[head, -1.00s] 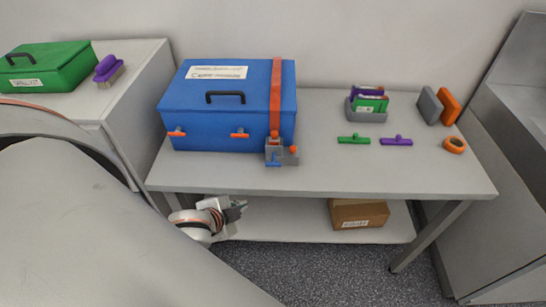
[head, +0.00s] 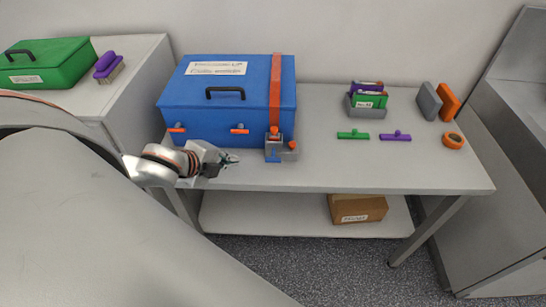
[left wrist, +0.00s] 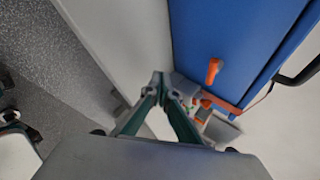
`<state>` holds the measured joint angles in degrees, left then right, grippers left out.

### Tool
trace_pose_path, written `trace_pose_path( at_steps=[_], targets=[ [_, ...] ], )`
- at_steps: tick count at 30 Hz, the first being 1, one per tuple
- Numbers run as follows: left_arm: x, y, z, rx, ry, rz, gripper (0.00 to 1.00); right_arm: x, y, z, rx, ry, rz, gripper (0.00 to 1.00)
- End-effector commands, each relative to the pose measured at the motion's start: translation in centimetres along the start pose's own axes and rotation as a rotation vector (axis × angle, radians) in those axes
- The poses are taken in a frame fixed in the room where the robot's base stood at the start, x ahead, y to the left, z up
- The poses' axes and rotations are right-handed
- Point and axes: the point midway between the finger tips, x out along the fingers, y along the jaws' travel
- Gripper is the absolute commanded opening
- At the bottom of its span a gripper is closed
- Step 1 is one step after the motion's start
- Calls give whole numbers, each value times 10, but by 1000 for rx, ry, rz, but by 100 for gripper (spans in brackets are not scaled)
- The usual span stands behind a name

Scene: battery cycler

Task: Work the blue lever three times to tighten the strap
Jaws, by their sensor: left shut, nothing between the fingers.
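The blue lever (head: 273,156) is on the grey ratchet block (head: 291,154) at the front of the table. The block sits at the foot of the orange strap (head: 276,95), which runs over the blue case (head: 190,128). My left gripper (head: 234,158) is just left of the lever, near the table's front edge, apart from it and empty. In the left wrist view the fingertips (left wrist: 160,78) meet in front of the ratchet block (left wrist: 190,88); I cannot make out the lever there. My right gripper is not in view.
The case has orange latches (head: 240,129) on its front, close to my gripper. Farther right on the table (head: 400,170) are a green piece (head: 353,135), a purple piece (head: 396,136) and an orange ring (head: 453,141). A cardboard box (head: 357,209) is on the lower shelf.

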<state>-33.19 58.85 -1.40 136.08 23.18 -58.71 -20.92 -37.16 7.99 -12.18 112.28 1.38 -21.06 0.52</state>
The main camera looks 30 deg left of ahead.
Motion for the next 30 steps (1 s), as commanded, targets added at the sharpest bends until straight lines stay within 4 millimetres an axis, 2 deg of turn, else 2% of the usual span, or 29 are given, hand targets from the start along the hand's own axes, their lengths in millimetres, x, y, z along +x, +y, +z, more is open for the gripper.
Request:
trace_pose_path(
  at_steps=[7,17,23,30],
  targets=[
    [-1,-33,4,203,93,19,0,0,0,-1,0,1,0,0],
    [-6,-76,-5,428,204,49,0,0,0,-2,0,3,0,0],
    [-11,-102,-18,556,264,67,0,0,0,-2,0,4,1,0],
    [-19,-135,-42,706,335,90,0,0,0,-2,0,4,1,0]
  ],
)
